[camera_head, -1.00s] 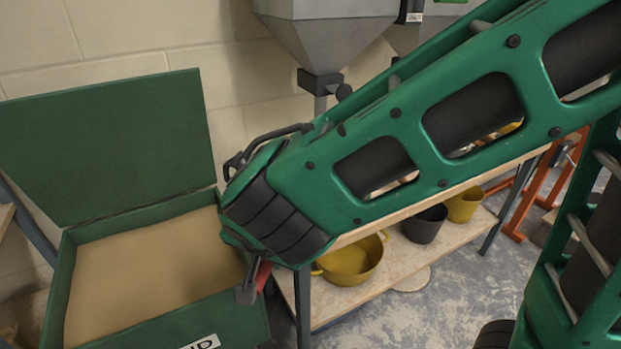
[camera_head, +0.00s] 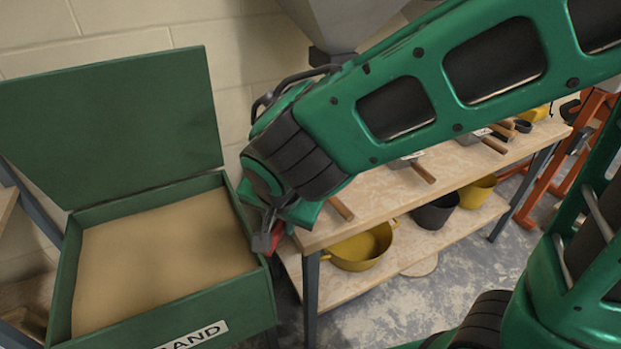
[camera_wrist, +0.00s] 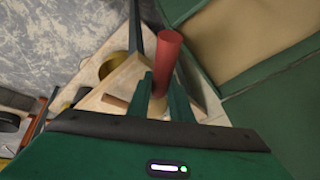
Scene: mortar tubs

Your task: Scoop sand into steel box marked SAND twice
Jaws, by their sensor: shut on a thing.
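The green steel box (camera_head: 170,310) stands at the left of the head view with its lid open, filled with sand (camera_head: 160,250). Its front label shows only "AND". It is also at the upper right of the wrist view (camera_wrist: 270,110). My gripper (camera_head: 274,222) is beside the box's right wall, near the workbench's left end. In the wrist view my gripper (camera_wrist: 162,86) is shut on a tool with a red handle (camera_wrist: 168,62). The red handle (camera_head: 266,242) shows small in the head view. The tool's working end is hidden, so I cannot tell whether it holds sand.
A wooden workbench (camera_head: 380,190) with several wooden-handled tools stands right of the box. Its lower shelf holds a yellow tub (camera_head: 361,248), a black bucket (camera_head: 436,212) and a yellow bucket (camera_head: 476,192). A grey hopper (camera_head: 350,20) hangs above. Open floor lies in front.

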